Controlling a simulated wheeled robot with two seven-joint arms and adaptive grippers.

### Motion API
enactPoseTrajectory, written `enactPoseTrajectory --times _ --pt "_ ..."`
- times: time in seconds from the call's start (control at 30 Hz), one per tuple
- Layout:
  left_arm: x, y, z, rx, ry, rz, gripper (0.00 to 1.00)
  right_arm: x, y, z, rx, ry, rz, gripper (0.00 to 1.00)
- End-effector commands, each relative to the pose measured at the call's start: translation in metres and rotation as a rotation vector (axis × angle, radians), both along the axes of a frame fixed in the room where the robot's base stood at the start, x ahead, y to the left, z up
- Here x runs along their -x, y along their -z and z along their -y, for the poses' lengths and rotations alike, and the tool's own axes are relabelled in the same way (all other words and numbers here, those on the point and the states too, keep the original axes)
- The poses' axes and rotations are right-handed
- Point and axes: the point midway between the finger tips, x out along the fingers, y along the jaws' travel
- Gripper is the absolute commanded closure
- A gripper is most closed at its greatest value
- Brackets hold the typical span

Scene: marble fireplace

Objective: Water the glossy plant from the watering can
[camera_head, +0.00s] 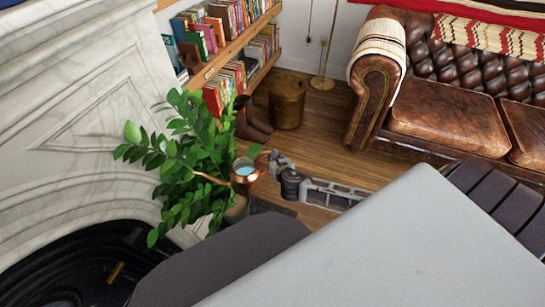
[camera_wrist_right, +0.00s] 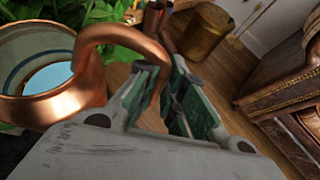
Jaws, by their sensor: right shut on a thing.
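The glossy plant (camera_head: 190,160) stands in a pot (camera_head: 237,209) beside the marble fireplace, with broad green leaves. Its leaves also show in the right wrist view (camera_wrist_right: 65,12). The copper watering can (camera_head: 245,179) is held beside the plant, its thin spout pointing left among the leaves. In the right wrist view, the can (camera_wrist_right: 60,100) shows bluish water inside its open top. My right gripper (camera_head: 272,160) is shut on the can's curved handle; its green-padded fingers (camera_wrist_right: 165,98) are on either side of the handle. The left gripper is not in view. The spout tip is hard to make out against the leaves.
A marble fireplace (camera_head: 75,120) with a black hearth opening is at left. Bookshelves (camera_head: 235,62) stand behind the plant. A round wooden bin (camera_head: 287,102) stands on the floor behind. A brown leather sofa (camera_head: 440,105) is at right.

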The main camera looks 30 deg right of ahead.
Motion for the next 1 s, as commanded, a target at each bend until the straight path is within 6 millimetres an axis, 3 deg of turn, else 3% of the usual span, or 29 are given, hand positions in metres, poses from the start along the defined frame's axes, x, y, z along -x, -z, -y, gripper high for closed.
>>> enactPoseTrajectory --times 0.5,1.0 --pt "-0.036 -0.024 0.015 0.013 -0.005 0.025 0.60 -0.001 0.070 0.029 0.006 0.060 0.005 1.00" --pt "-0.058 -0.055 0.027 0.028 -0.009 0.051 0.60 0.005 0.137 0.057 0.015 0.112 0.003 1.00"
